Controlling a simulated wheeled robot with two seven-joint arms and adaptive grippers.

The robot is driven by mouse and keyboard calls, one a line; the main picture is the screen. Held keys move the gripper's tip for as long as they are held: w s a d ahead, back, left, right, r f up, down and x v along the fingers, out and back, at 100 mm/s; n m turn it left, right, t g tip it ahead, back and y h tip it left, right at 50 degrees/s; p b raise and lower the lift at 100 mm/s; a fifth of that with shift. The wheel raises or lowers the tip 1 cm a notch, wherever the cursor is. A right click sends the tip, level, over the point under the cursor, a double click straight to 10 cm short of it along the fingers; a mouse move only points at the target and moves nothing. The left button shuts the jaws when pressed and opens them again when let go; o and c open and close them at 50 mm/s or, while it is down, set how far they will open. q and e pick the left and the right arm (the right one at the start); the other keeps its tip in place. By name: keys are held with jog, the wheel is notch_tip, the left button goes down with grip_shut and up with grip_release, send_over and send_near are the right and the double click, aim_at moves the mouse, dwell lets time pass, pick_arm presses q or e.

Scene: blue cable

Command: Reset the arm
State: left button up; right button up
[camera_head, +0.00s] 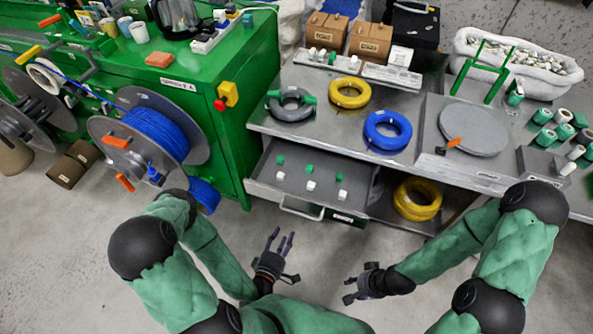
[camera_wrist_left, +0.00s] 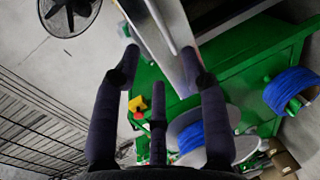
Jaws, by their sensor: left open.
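My left gripper (camera_head: 281,246) hangs in free space above the floor in front of the open drawer, fingers spread and empty. Its dark fingers also show spread in the left wrist view (camera_wrist_left: 160,85), with nothing between them. My right gripper (camera_head: 352,286) is to its right, pointing left, with its fingers apart and empty. A blue cable coil (camera_head: 388,131) lies on the grey workbench. More blue cable (camera_head: 155,133) is wound on a grey reel at the left. Both grippers are clear of the cables.
The grey workbench (camera_head: 330,125) also holds a yellow coil (camera_head: 349,92), a grey coil (camera_head: 290,103) and a round plate (camera_head: 473,129). Its drawer (camera_head: 300,205) stands open towards me. A green cabinet (camera_head: 222,130) is at the left. The floor around the grippers is clear.

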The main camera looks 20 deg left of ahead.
pick_arm(q)
jog(key=w+d+f+m+g+h, duration=0.2)
jog(key=d+f+m+g+h, duration=0.1)
jog(key=f+m+g, duration=0.5)
jog(key=s+d+r+m+g+p, duration=0.1)
jog(key=s+d+r+m+g, duration=0.3)
jog(key=s+m+g, duration=0.3)
jog(key=shift+s, duration=0.8)
dwell(1.3)
